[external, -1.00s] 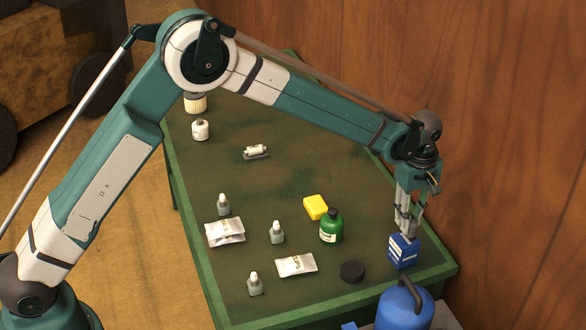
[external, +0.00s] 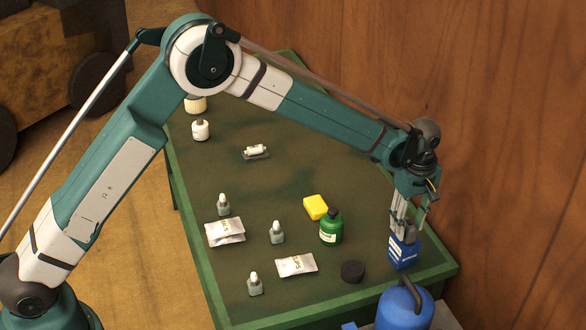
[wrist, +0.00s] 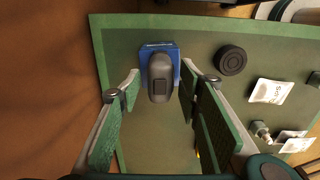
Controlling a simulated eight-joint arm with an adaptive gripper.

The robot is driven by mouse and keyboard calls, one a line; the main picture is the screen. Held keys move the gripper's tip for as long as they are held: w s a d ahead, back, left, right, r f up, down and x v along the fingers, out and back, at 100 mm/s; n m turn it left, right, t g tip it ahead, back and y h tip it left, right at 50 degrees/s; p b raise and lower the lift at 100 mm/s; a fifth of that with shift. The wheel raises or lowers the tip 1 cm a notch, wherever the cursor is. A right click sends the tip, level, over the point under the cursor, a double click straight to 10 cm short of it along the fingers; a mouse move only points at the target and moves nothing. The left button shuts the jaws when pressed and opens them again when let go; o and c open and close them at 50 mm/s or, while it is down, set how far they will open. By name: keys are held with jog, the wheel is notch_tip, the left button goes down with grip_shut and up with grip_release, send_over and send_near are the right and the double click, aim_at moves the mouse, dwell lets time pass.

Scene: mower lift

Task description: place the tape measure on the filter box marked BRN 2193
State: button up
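The tape measure (wrist: 160,78), a dark grey rounded body, rests on top of the blue filter box (wrist: 150,50) in the wrist view. In the external view the tape measure (external: 411,232) sits on the blue and white filter box (external: 404,252) at the table's right corner. The box's marking is too small to read. My gripper (external: 411,219) is just above the box, pointing down. In the wrist view my gripper (wrist: 160,85) is open, with its fingers on either side of the tape measure and gaps showing between.
A black round puck (external: 352,271) lies left of the box. A green bottle (external: 331,228), a yellow block (external: 316,207), foil packets (external: 296,265) and small dropper bottles (external: 277,233) are further left. A blue tank (external: 400,308) stands in front. A wooden wall (external: 500,150) is close on the right.

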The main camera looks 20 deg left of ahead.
aim_at(409, 222)
jog(key=shift+r, duration=0.15)
notch_tip(409, 222, up, 12)
dwell(0.7)
dwell(0.6)
